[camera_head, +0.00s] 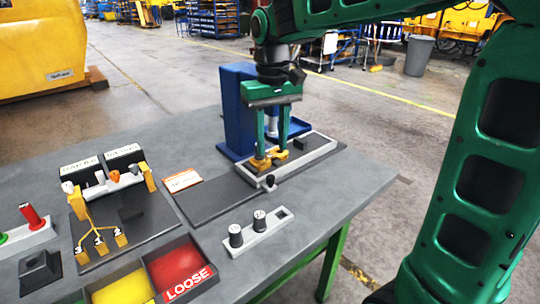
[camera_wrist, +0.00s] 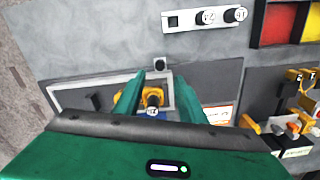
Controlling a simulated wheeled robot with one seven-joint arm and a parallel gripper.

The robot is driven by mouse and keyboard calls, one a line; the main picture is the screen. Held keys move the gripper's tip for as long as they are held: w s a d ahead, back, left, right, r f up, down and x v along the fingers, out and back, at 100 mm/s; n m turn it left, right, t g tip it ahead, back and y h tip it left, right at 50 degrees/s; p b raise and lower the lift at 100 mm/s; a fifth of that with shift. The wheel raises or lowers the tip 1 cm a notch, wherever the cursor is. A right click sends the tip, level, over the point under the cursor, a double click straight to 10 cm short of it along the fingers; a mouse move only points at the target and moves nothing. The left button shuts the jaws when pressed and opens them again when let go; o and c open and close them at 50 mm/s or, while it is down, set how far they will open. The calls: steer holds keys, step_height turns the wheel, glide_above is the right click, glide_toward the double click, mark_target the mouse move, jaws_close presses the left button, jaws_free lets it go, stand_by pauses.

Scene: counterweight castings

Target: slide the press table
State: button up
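The press table (camera_head: 322,153) is a low pale-grey framed slide on a dark base, in front of the blue press (camera_head: 236,110). A small dark knob (camera_head: 270,181) stands at its near-left end; it also shows in the wrist view (camera_wrist: 160,64). Yellow fixture pieces (camera_head: 262,162) sit on the table. My gripper (camera_head: 271,143) points down over them with its green fingers apart. In the wrist view, a dark cylinder with a white-labelled end (camera_wrist: 153,98) shows between the fingers (camera_wrist: 158,82), with gaps on both sides. Whether the fingers touch the yellow pieces cannot be told.
A flat dark plate (camera_head: 208,200) lies left of the press table. A grey holder with two dark weights (camera_head: 258,232) stands nearer the front edge. A yellow fixture (camera_head: 100,235), red bin (camera_head: 180,268) and yellow bin (camera_head: 122,290) lie left.

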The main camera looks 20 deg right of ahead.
steer(key=shift+r, duration=0.6)
